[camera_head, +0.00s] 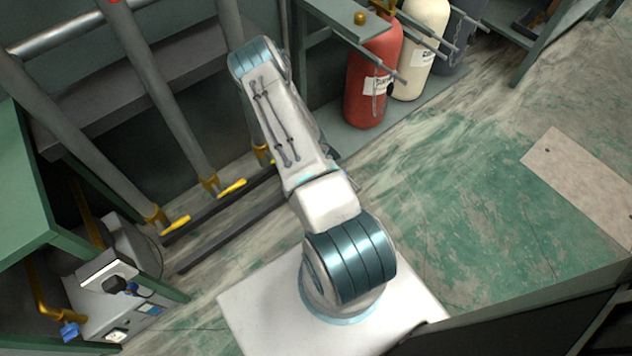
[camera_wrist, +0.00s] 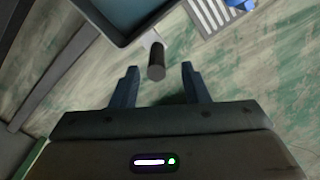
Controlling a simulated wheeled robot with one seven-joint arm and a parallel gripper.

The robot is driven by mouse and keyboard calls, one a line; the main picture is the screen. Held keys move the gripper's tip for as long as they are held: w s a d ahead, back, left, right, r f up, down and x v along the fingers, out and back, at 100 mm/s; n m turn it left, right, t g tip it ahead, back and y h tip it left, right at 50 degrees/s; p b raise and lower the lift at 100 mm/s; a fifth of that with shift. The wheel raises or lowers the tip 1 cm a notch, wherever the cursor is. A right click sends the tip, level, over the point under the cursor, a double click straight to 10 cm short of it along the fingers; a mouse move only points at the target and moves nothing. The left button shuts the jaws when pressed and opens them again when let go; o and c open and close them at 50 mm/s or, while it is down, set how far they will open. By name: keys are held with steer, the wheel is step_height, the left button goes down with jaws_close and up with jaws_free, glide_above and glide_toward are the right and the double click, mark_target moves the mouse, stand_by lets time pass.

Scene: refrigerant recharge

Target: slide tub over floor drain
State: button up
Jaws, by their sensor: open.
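In the wrist view, the tub (camera_wrist: 102,22) shows at the top as a dark-rimmed corner with a blue-grey inside. A short dark handle (camera_wrist: 156,62) sticks out from the tub's corner towards me. My gripper (camera_wrist: 160,68) is open, with one finger on each side of the handle's end and gaps on both sides. The floor drain (camera_wrist: 208,16), a pale slatted grate, lies on the floor to the right of the tub, apart from it in the picture. In the head view my arm hides the gripper, and I cannot make out the tub or drain.
A red cylinder (camera_head: 373,82) and a cream cylinder (camera_head: 421,50) stand at the back. Pipes with yellow valve handles (camera_head: 231,188) stand left of my arm. A grey machine (camera_head: 112,290) is at lower left.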

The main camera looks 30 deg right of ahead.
step_height(320, 180, up, 8)
steer(key=p, duration=0.2)
steer(key=shift+s+d+r+p, duration=0.1)
steer(key=shift+p, duration=0.25)
steer(key=w+a+r+m+t+h+p, duration=0.1)
steer(key=w+r+m+p, duration=0.3)
steer(key=r, duration=0.9)
steer(key=w+r+m+t+h+p, duration=0.15)
steer(key=r+m+p, duration=0.3)
steer(key=r, duration=0.85)
steer(key=w+a+r+m+t+h+p, duration=0.1)
steer(key=w+r+m+p, duration=0.3)
steer(key=r, duration=0.9)
steer(key=s+a+r+m+y+p, duration=0.1)
steer(key=s+a+r+m+p, duration=0.4)
steer(key=r, duration=0.7)
steer(key=s+a+r+m+y+p, duration=0.1)
steer(key=s+a+r+m+p, duration=0.3)
steer(key=s+r, duration=0.6)
steer(key=s+a+r+m+y+p, duration=0.1)
steer(key=s+a+r+m+p, duration=0.4)
steer(key=r, duration=0.8)
steer(key=s+a+m, duration=0.3)
steer(key=m, duration=0.1)
steer(key=shift+a+r+g+p, duration=0.2)
steer(key=shift+r+g+p, duration=0.1)
steer(key=shift+r+g, duration=0.1)
